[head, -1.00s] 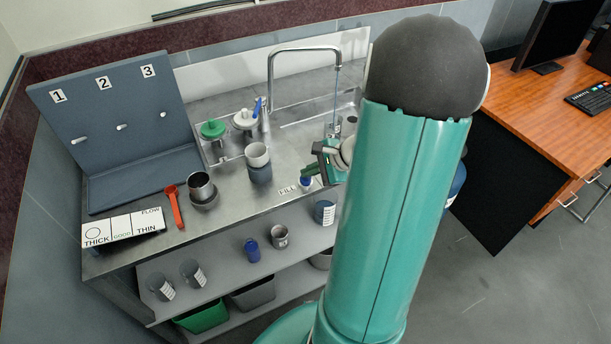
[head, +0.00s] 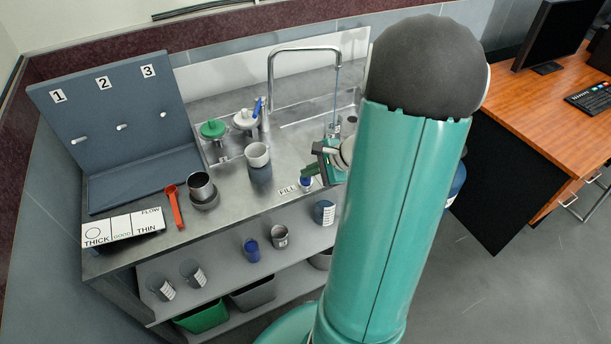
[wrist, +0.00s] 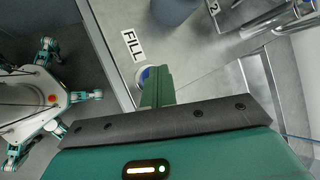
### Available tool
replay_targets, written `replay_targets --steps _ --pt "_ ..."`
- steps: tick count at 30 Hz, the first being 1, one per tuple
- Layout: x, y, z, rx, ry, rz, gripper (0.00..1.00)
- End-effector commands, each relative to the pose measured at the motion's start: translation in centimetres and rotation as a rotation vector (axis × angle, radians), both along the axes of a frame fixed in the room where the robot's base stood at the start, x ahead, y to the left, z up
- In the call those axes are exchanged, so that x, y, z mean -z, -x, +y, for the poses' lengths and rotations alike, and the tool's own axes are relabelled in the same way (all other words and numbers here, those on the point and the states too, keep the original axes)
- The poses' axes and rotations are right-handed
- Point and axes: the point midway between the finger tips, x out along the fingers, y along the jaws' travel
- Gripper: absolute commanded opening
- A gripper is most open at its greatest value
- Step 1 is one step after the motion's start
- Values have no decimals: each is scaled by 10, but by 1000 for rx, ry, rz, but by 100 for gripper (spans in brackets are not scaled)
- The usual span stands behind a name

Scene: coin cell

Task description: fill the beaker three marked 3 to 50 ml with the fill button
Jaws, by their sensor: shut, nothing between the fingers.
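The fill button (head: 305,184), a blue cap on a white base, stands by the FILL label (head: 287,190) at the counter's front edge. In the wrist view the button (wrist: 146,74) is partly hidden behind my fingers. My gripper (head: 308,171) is shut and empty, its tips right at the button; I cannot tell whether they touch or press it. A thin bluish stream (head: 335,95) hangs from the tap spout. A clear vessel (head: 333,130) stands under it, partly hidden by my arm. I cannot read its mark or level, so I cannot confirm it is beaker three.
A peg board (head: 110,110) numbered 1, 2, 3 stands at the left. Several vessels stand on the shelf (head: 225,258) below.

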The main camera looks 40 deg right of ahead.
Motion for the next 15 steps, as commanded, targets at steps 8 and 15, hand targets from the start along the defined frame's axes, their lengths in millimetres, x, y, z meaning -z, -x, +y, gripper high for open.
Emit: replay_targets --steps 8,15 --pt "-4 0 0 -1 1 0 0" --pt "-17 0 0 0 1 0 0"
